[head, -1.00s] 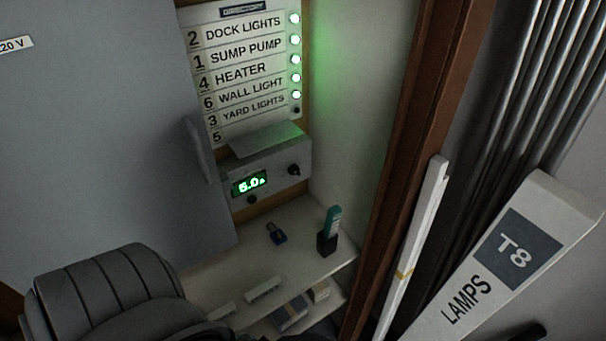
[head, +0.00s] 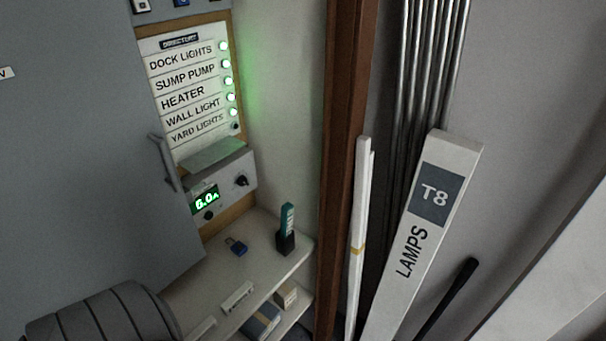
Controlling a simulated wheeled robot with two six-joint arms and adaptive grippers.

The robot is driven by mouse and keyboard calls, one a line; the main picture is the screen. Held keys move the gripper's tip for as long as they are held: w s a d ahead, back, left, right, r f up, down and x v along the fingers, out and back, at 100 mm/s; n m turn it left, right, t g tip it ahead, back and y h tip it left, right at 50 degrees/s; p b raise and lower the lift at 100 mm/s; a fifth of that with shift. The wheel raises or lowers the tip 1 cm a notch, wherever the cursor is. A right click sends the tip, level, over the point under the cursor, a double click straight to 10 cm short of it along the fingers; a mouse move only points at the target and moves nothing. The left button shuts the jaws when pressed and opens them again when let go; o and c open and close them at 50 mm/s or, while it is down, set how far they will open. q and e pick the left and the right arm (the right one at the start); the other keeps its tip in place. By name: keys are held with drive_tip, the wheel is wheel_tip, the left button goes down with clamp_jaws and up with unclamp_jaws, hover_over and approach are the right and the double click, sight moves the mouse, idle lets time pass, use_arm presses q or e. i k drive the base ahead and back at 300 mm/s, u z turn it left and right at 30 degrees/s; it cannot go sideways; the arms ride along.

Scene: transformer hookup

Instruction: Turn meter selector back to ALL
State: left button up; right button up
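The grey meter box (head: 222,185) is on the back wall of the nook, under the directory panel (head: 187,88). Its green display (head: 205,201) reads about 5.0 or 6.0 A; the first digit is unclear. A dark knob (head: 241,181) is on the box's right side. A second small dark knob (head: 208,215) is below the display. Any selector labels are too small to read, so its position cannot be told. Neither of my grippers shows in the head view.
A grey door (head: 80,150) covers the left, its handle beside the meter. A brown post (head: 346,150) and a T8 lamps box (head: 425,225) stand right.

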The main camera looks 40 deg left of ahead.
sight(241, 181)
drive_tip(key=z, duration=0.35)
drive_tip(key=i, duration=0.95)
drive_tip(key=u, duration=1.6)
